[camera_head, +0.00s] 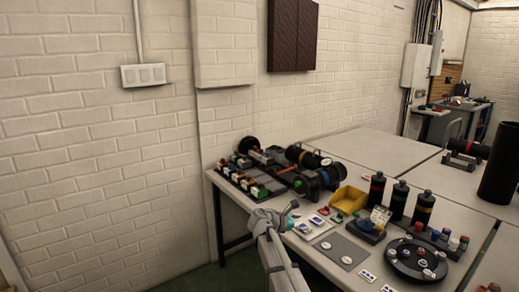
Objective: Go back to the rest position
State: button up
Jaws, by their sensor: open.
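My grey arm rises from the bottom edge in front of the table. My gripper (291,207) is at its upper end, over the table's near left part. It is small in this view. It is open, and I see nothing held in it.
The pale table (365,148) is bare at the back. Its front holds a rack of coloured parts (250,180), a yellow bin (348,200), several dark cylinders (398,200), a grey mat (341,249) and a round black tray (413,260). A white brick wall (100,180) closes the left side.

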jog(key=s+d+f+m+g+y+b, duration=0.2)
jog(key=s+f+m+y, duration=0.1)
jog(key=s+f+m, duration=0.4)
jog(key=s+d+f+m+g+y+b, duration=0.2)
jog(key=s+d+f+m+y, duration=0.15)
jog(key=s+f, duration=0.4)
jog(key=s+a+f+m+g+y+b, duration=0.1)
jog(key=s+a+f+m+y+b, duration=0.15)
jog(key=s+m, duration=0.4)
jog(key=s+a+f+m+g+y+b, duration=0.1)
jog(key=s+f+m+y, duration=0.25)
jog(key=s, duration=0.55)
notch_tip(320, 180, up, 20)
jog(key=p, duration=1.9)
jog(key=shift+w+f, duration=0.15)
jog(key=shift+w, duration=0.15)
jog(key=shift+a, duration=0.1)
